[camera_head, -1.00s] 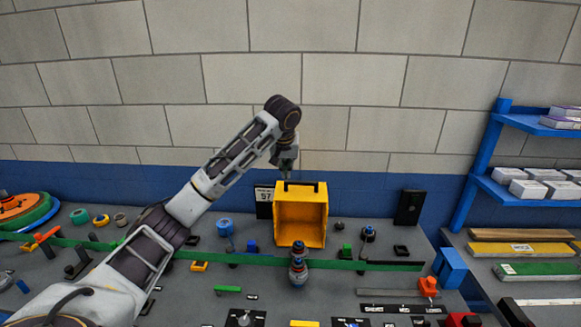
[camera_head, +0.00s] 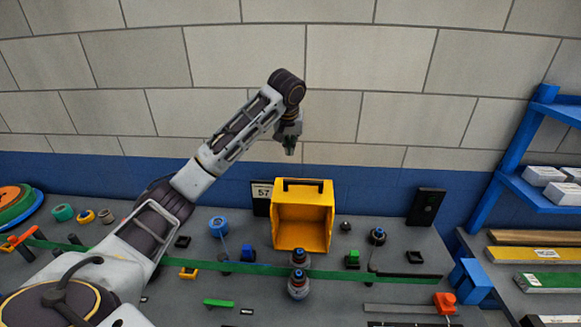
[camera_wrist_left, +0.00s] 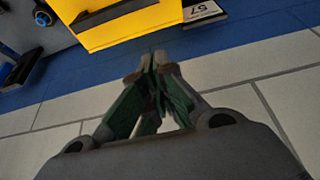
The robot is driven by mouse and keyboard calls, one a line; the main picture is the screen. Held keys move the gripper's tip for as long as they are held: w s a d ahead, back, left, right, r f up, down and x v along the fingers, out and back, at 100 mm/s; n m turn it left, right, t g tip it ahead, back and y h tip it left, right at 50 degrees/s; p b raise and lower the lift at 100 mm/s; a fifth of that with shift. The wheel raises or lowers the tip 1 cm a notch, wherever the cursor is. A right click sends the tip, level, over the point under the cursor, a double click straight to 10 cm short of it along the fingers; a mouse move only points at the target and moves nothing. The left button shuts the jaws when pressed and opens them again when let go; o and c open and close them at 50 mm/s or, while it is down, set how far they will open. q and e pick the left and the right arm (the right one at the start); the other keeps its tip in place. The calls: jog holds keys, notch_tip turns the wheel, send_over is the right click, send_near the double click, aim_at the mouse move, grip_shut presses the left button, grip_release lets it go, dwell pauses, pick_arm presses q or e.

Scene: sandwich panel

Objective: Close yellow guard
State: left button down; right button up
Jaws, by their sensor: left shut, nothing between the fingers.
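The yellow guard (camera_head: 303,244) stands raised on the grey panel in the head view, its hollow inside facing me. A black handle (camera_head: 303,184) sits along its top edge. Its yellow face also shows at the top of the left wrist view (camera_wrist_left: 130,22). My left gripper (camera_head: 290,150) is shut and empty, above and behind the guard's top edge, apart from it. In the left wrist view its green-padded fingers (camera_wrist_left: 155,60) meet just short of the guard. My right gripper is not in view.
Blue shelving (camera_head: 508,180) is farther right. The wall is behind.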

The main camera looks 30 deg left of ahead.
pick_arm(q)
jog(key=p, duration=0.2)
send_over(290, 186)
jog(key=w+a, duration=0.2)
jog(key=w, duration=0.2)
jog(key=f, duration=0.8)
jog(key=shift+s+f, duration=0.2)
jog(key=shift+f, duration=0.1)
jog(key=shift+d+f, duration=0.1)
jog(key=shift+f, duration=0.1)
jog(key=shift+s+d+f+p, duration=0.1)
jog(key=shift+s+d+p, duration=0.3)
jog(key=shift+s, duration=0.45)
jog(key=shift+s+d+p, duration=0.25)
jog(key=shift+s+d, duration=0.1)
jog(key=shift+s, duration=0.45)
jog(key=shift+s+f, duration=0.1)
jog(key=shift+f, duration=0.05)
